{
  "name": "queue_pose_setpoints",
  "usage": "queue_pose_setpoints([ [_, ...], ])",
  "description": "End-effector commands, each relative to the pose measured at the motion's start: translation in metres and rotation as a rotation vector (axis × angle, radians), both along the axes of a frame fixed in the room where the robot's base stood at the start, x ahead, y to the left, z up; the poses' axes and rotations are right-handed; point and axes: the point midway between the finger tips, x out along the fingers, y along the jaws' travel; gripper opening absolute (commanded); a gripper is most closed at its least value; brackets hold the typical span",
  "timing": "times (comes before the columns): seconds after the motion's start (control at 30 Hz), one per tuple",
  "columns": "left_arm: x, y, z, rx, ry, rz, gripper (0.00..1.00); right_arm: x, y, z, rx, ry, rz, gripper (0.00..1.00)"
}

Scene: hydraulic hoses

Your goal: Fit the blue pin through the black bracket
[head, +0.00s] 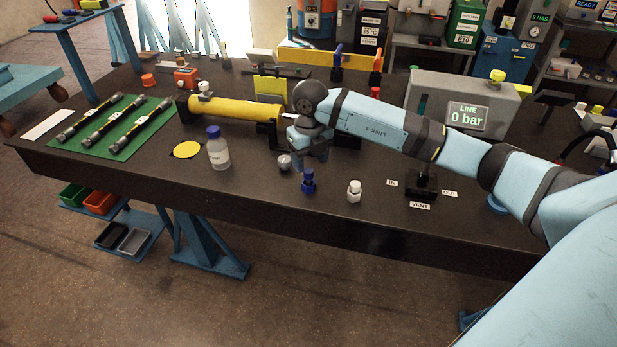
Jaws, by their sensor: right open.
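In the head view, a dark blue upright piece (308,182) with a narrower top stands near the table's front edge. Another blue piece (338,57) stands upright in a black block at the back; I cannot tell for sure which is the pin. My right gripper (309,164) points down, open and empty, just above the front blue piece. Contact between them is unclear. A yellow cylinder (235,109) lies behind the gripper, with a black bracket (276,134) at its right end, partly hidden by my right arm. My left gripper is not in view.
A white piece (354,191) and a blue-capped bottle (218,149) stand on the dark table (250,205). A grey box (428,100) reading "0 bar" stands behind my right arm. Black hoses lie on a green mat (90,143) at left. The front strip between is mostly clear.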

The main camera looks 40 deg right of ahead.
Motion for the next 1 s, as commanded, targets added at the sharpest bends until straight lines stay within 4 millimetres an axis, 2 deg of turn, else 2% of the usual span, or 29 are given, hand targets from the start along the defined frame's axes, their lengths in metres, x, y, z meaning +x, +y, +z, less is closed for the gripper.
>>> queue_pose_setpoints([
  [0.3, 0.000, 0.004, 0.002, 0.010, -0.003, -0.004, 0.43, 0.006, -0.001, -0.043, 0.001, 0.003, 0.000, 0.58],
  [0.57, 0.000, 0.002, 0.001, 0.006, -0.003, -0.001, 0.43, 0.007, -0.001, -0.048, 0.000, 0.001, 0.001, 0.58],
  [0.8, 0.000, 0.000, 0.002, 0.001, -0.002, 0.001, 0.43, 0.007, -0.001, -0.048, 0.000, 0.001, 0.000, 0.04],
  [1.0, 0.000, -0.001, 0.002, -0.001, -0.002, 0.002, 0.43, 0.007, -0.001, -0.047, 0.000, 0.000, 0.000, 0.04],
])
